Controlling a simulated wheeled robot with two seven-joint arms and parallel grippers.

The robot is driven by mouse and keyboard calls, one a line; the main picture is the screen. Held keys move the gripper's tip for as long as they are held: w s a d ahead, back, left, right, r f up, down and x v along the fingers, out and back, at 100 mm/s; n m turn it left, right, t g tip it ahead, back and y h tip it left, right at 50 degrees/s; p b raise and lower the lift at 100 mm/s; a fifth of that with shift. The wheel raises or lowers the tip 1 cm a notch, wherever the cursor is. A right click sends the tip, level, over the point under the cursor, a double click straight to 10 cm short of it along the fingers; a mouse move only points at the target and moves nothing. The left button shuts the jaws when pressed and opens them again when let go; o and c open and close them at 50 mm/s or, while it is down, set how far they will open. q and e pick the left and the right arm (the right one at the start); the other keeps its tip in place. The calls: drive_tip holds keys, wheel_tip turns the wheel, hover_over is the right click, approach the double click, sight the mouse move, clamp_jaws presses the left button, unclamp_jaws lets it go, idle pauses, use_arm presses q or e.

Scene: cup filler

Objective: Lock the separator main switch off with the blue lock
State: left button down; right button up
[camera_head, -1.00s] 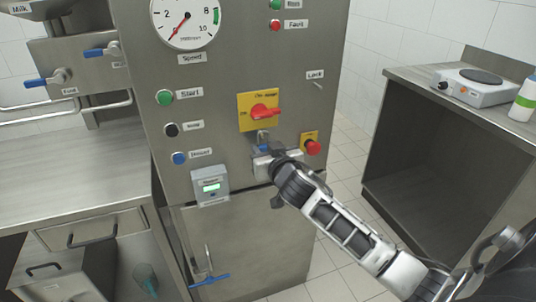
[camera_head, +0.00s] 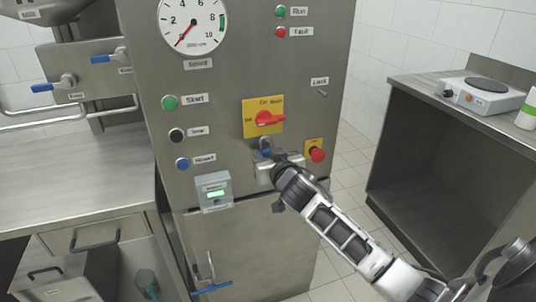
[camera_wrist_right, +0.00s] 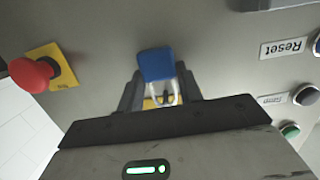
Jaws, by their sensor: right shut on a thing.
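The separator main switch (camera_head: 268,119) is a red handle on a yellow plate (camera_head: 250,107) on the steel panel. The handle lies roughly level. My right gripper (camera_head: 268,155) is shut on the blue lock (camera_head: 266,146) just below the plate. In the right wrist view the lock's blue body (camera_wrist_right: 157,64) sits between the fingertips (camera_wrist_right: 160,88), with its metal shackle towards the yellow plate. I cannot tell whether the shackle passes through anything. My left gripper is not in view.
A red emergency button (camera_head: 317,154) sits close right of my right gripper. A small display box (camera_head: 214,190) is to the lower left. Start, Reset and other buttons (camera_head: 170,103) run down the panel's left. A hook labelled Lock (camera_head: 322,93) is bare.

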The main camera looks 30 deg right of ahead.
drive_tip(key=o, duration=1.2)
drive_tip(key=v, duration=1.6)
drive_tip(key=s+a+f+n+g+y, duration=0.1)
drive_tip(key=s+a+f+y, duration=0.1)
drive_tip(key=s+a+f, duration=0.2)
drive_tip(key=s+a+f+n+g+y, duration=0.2)
drive_tip(key=s+a+f+y, duration=0.1)
drive_tip(key=a+f, duration=0.4)
drive_tip(key=s+a+f+n+g+y, duration=0.1)
drive_tip(key=s+a+f+g+y, duration=0.1)
drive_tip(key=s+a+f, duration=0.3)
drive_tip(key=shift+s+a+f+n, duration=0.1)
drive_tip(key=shift+a+f+n, duration=0.1)
drive_tip(key=shift+f, duration=0.35)
drive_tip(key=shift+s+a+f+n, duration=0.1)
drive_tip(key=shift+a+f, duration=0.15)
drive_tip(key=shift+f, duration=0.3)
drive_tip(key=shift+s+a+f+n, duration=0.1)
drive_tip(key=shift+a+f, duration=0.1)
drive_tip(key=shift+f, duration=0.35)
